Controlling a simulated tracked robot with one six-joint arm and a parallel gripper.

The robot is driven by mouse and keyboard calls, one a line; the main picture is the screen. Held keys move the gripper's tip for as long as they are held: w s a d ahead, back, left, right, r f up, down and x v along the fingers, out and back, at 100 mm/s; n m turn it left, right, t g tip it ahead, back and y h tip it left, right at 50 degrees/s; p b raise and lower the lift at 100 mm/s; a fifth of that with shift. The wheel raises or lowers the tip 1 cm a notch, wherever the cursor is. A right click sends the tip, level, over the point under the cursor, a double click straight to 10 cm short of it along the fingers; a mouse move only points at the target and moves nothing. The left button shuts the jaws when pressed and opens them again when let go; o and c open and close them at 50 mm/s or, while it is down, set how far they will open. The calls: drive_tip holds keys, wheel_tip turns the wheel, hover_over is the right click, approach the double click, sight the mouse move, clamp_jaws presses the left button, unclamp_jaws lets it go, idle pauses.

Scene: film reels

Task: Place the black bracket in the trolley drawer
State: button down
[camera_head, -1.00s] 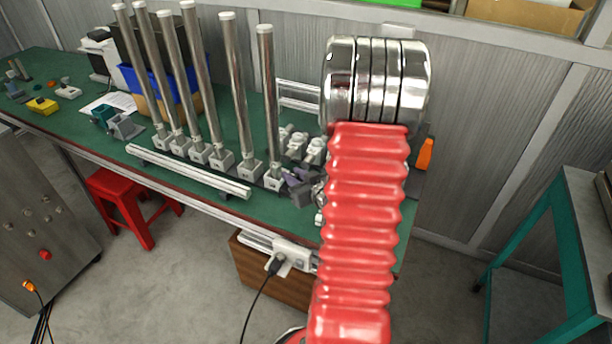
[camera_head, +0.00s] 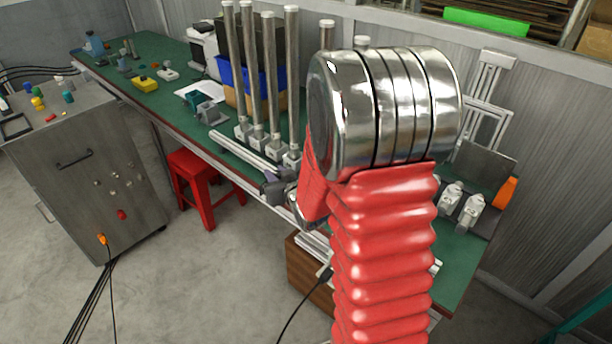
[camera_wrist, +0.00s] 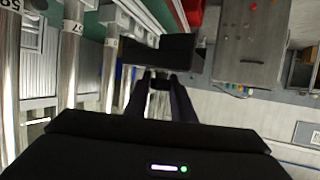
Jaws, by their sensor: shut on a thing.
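The black bracket (camera_wrist: 178,54) is a dark angular piece between the fingertips of my gripper (camera_wrist: 160,78) in the wrist view. My gripper is shut on it, and the fingers hide part of it. In the head view my gripper (camera_head: 279,187) shows small and dark left of my red arm, by the bench's front edge. The bracket is hard to make out there. The grey metal trolley (camera_head: 85,185) stands at the left, apart from my gripper. Its drawer front has a dark handle (camera_head: 74,160) and looks closed. The trolley also shows in the wrist view (camera_wrist: 236,62).
The green bench (camera_head: 140,72) carries upright metal posts (camera_head: 270,80), a blue bin (camera_head: 238,80) and a yellow item (camera_head: 145,84). A red stool (camera_head: 203,185) stands between trolley and bench. Small coloured items lie on the trolley top. Cables cross the floor.

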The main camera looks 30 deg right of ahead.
drive_tip(key=w+a+r+n+y, duration=0.1)
drive_tip(key=w+a+r, duration=0.1)
drive_tip(key=a, duration=1.4)
drive_tip(key=shift+w+r+y, duration=0.15)
drive_tip(key=shift+r+y, duration=0.15)
drive_tip(key=shift+y, duration=0.1)
